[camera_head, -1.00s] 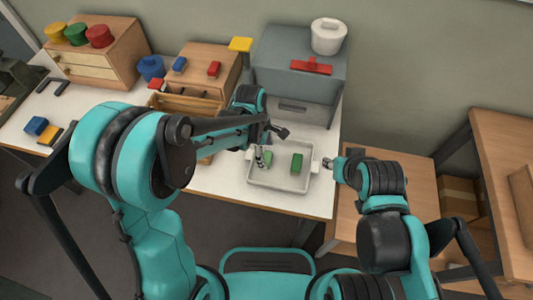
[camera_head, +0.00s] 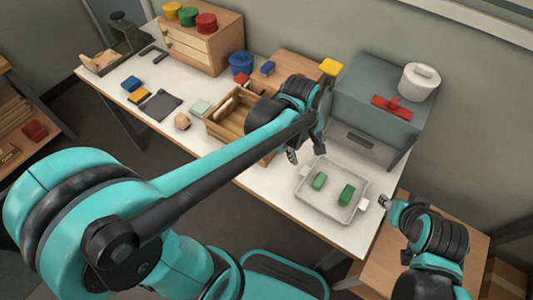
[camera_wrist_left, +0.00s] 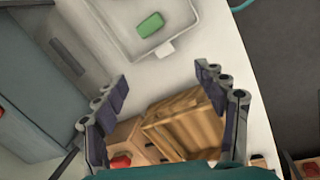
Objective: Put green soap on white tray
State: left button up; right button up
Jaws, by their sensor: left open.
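Two green soaps, a left one (camera_head: 319,180) and a right one (camera_head: 346,194), lie apart inside the white tray (camera_head: 325,218) in the head view. My left gripper (camera_head: 307,153) is open and empty, above the table just behind and left of the tray. In the left wrist view its fingers (camera_wrist_left: 161,84) are spread wide with nothing between them. One green soap (camera_wrist_left: 151,24) shows there in the tray (camera_wrist_left: 185,30), beyond the fingertips. My right gripper (camera_head: 386,203) is right of the tray; its fingers are too small to read.
A wooden box (camera_head: 218,126) stands left of the left gripper. A grey cabinet (camera_head: 372,105) with a white canister (camera_head: 418,82) and red item (camera_head: 392,107) stands behind the tray. The table front left of the tray is clear.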

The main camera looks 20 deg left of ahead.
pick_arm(q)
jog(key=s+a+r+m+t+y, duration=0.1)
jog(key=s+a+r+m+t, duration=0.2)
jog(key=s+a+m, duration=0.6)
jog(key=shift+a+r+m+t+y, duration=0.25)
jog(key=shift+a+m+t, duration=0.35)
jog(key=shift+m+t, duration=0.6)
